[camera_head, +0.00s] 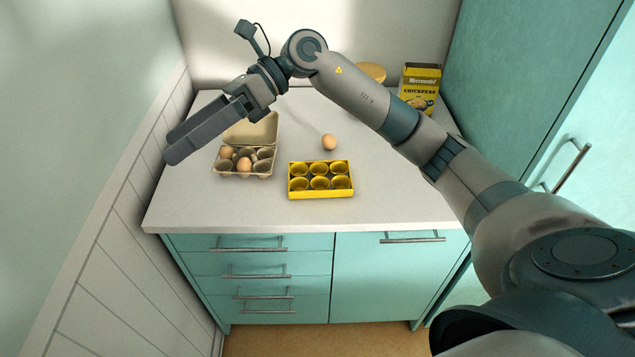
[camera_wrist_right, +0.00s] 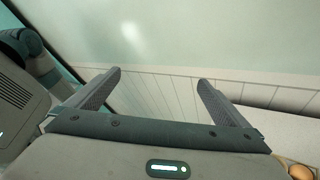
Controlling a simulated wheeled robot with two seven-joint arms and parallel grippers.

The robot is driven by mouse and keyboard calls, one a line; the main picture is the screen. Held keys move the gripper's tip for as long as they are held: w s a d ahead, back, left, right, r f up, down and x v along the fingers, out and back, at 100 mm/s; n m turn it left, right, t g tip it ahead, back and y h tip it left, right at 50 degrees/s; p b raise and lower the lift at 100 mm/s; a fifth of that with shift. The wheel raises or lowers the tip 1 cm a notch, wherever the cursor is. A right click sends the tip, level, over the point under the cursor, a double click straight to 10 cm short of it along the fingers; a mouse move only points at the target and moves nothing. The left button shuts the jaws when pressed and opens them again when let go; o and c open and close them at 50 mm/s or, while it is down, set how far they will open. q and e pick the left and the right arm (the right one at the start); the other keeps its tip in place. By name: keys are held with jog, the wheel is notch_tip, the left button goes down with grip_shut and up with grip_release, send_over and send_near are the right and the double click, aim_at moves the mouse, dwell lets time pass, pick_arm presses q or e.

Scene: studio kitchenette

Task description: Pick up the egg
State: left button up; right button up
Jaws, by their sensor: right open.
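A brown egg (camera_head: 329,142) lies alone on the light countertop, behind the yellow egg tray. Other brown eggs, one of them here (camera_head: 244,164), sit in cups of the open grey carton (camera_head: 262,128) to the left. My right gripper (camera_head: 172,148) reaches across to the left side, above the counter's left edge by the wall, left of the carton. In the right wrist view its jaws (camera_wrist_right: 159,80) are apart with nothing between them. An egg (camera_wrist_right: 300,172) shows at the lower right corner there; I cannot tell which one. My left gripper is not seen.
The yellow tray (camera_head: 320,194) with empty cups stands near the counter's front. A yellow chickpeas box (camera_head: 420,86) and a round tan object (camera_head: 371,72) stand at the back right, partly near my arm. Walls border the counter at left and back. Bare countertop (camera_head: 400,190) lies front right.

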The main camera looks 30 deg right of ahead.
jog(key=w+d+f+h, duration=0.2)
jog(key=d+f+h, duration=0.2)
jog(key=d, duration=0.3)
jog(key=w+d+f+h, duration=0.1)
jog(key=d+f+h, duration=0.3)
jog(key=d, duration=0.3)
jog(key=d+m+h+b, duration=0.1)
jog(key=d+h, duration=0.5)
jog(key=d, duration=0.9)
jog(key=shift+r+t, duration=0.3)
jog(key=shift+r, duration=0.1)
jog(key=shift+s+f, duration=0.1)
notch_tip(320, 180, down, 12)
jog(key=p, duration=0.4)
